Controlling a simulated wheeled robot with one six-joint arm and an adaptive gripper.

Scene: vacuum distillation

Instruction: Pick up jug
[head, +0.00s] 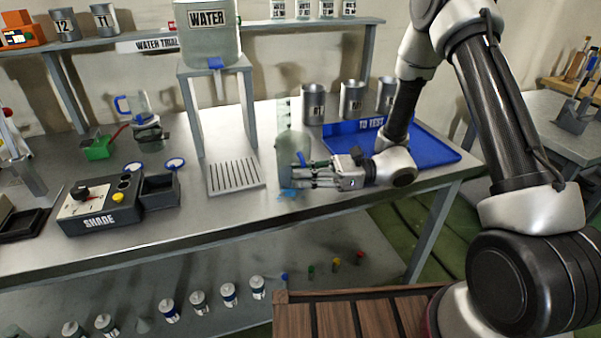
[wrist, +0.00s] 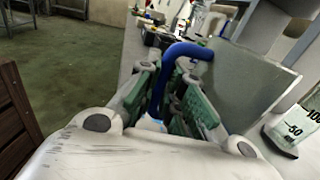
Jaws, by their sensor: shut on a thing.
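The jug (head: 287,140) is a tall, clear vessel on the table, left of the blue tray, and is hard to make out against the table. Its blue handle shows in the wrist view (wrist: 188,50), curving up between the finger pads. My gripper (head: 305,172) reaches in from the right at the jug's side; in the wrist view (wrist: 178,100) its green-padded fingers stand either side of the handle and are shut on it. The fingers hide the handle's lower part. I cannot tell whether the jug's base touches the table.
A blue "TO TEST" tray (head: 430,148) lies right of my gripper, with metal cups (head: 352,100) behind it. The water dispenser stand (head: 248,115) and slotted drip plate (head: 236,177) are close on the left. The SHADE device (head: 100,207) is further left.

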